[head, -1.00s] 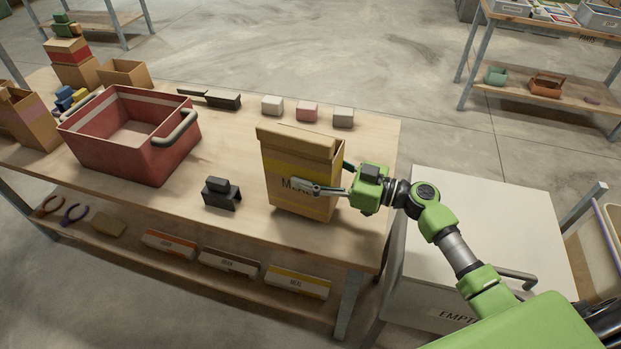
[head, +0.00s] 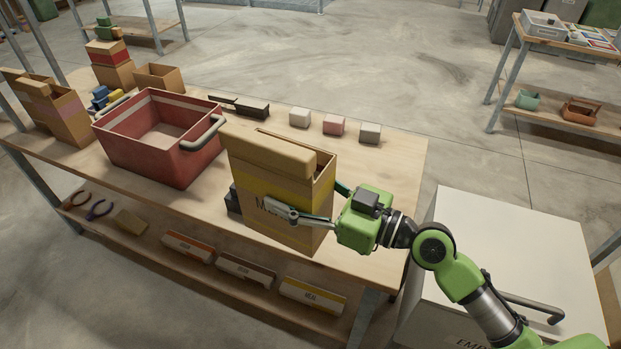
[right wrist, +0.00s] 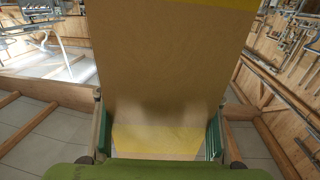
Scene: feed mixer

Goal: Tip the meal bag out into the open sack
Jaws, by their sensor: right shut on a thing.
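The meal bag (head: 262,190) is a tan, box-shaped bag with a yellow band and a partly covered label. Its top has a folded flap and an opening at the right. My right gripper (head: 310,204) is shut on its sides, and the bag looks upright and raised above the table. In the right wrist view the bag (right wrist: 165,65) fills the middle between the two fingers (right wrist: 160,135). A tan sack with a pinkish band (head: 58,118) stands at the table's left end; I cannot tell whether its top is open. My left gripper is out of view.
A red crate (head: 140,150) stands left of the bag on the wooden table (head: 395,190). Behind are an open tan box (head: 158,77), small blocks (head: 334,125) and a dark bracket (head: 252,108). A white-topped bin (head: 500,250) stands at the right.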

